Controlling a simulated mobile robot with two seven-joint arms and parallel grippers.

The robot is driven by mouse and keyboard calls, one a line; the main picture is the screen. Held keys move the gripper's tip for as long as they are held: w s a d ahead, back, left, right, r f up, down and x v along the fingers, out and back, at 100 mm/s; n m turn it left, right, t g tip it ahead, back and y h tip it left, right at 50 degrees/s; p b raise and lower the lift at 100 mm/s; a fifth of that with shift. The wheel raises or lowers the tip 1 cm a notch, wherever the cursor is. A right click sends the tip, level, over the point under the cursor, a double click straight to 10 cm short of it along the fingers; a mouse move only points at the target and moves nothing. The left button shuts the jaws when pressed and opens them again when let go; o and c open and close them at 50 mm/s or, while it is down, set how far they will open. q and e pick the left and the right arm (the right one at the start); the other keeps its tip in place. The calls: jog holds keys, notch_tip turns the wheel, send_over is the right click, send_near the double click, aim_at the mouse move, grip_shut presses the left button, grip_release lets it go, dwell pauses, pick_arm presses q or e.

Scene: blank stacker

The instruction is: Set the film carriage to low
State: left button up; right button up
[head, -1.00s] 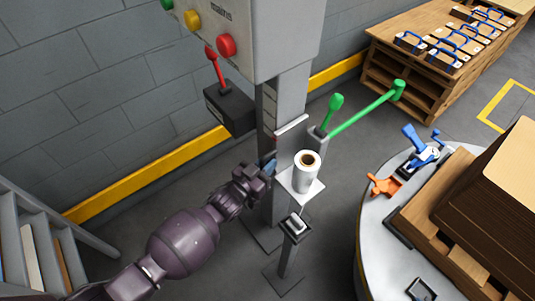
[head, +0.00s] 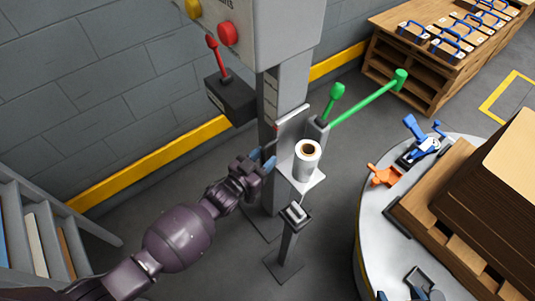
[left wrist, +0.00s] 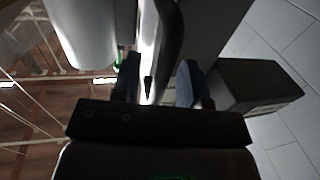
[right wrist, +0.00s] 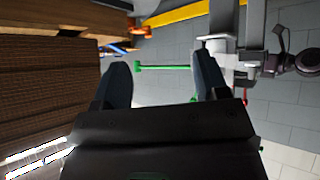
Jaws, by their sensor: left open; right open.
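The film carriage (head: 299,180), a pale bracket with a white film roll (head: 307,165) standing on it, sits on the grey mast (head: 290,90). It is above a small post. My left gripper (head: 266,160) is open at the carriage's left side, close to the mast. In the left wrist view, its fingers (left wrist: 158,82) are either side of a dark, narrow part near the pale mast; contact cannot be told. My right gripper (right wrist: 162,68) is open and empty in the right wrist view, with blue-grey fingers. Scale markings on the mast are too small to read.
A control box with a red button (head: 228,33) and a black box with a red lever (head: 218,60) are on the mast. Green levers (head: 337,92) stand behind the roll. The turntable (head: 372,225) with a brown load is at right; steps (head: 40,225) are at left.

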pick_arm(q)
jog(key=p+v, duration=0.1)
jog(key=v, duration=0.8)
pick_arm(e)
jog(key=shift+s+d+r, duration=0.1)
jog(key=shift+s+r, duration=0.05)
jog(key=shift+r, duration=0.2)
pick_arm(q)
jog(key=s+a+r+n+y+p, duration=0.2)
jog(key=s+a+r+y+p, duration=0.35)
jog(key=a+r, duration=0.25)
jog(key=s+a+r+n+g+y+p, duration=0.1)
jog(key=s+a, duration=0.4)
jog(key=s, duration=0.5)
jog(key=s+a+r+n+g+y+p, duration=0.1)
jog(key=s+a+n+g+y+p, duration=0.1)
jog(key=s, duration=0.8)
jog(key=a+n+y+p, duration=0.1)
jog(key=a+y, duration=0.1)
jog(key=a, duration=0.1)
jog(key=shift+s, duration=0.25)
pick_arm(e)
notch_tip(320, 180, up, 8)
jog(key=t, duration=0.1)
jog(key=shift+w+r+m, duration=0.15)
jog(key=shift+w+m, duration=0.05)
jog(key=shift+m, duration=0.2)
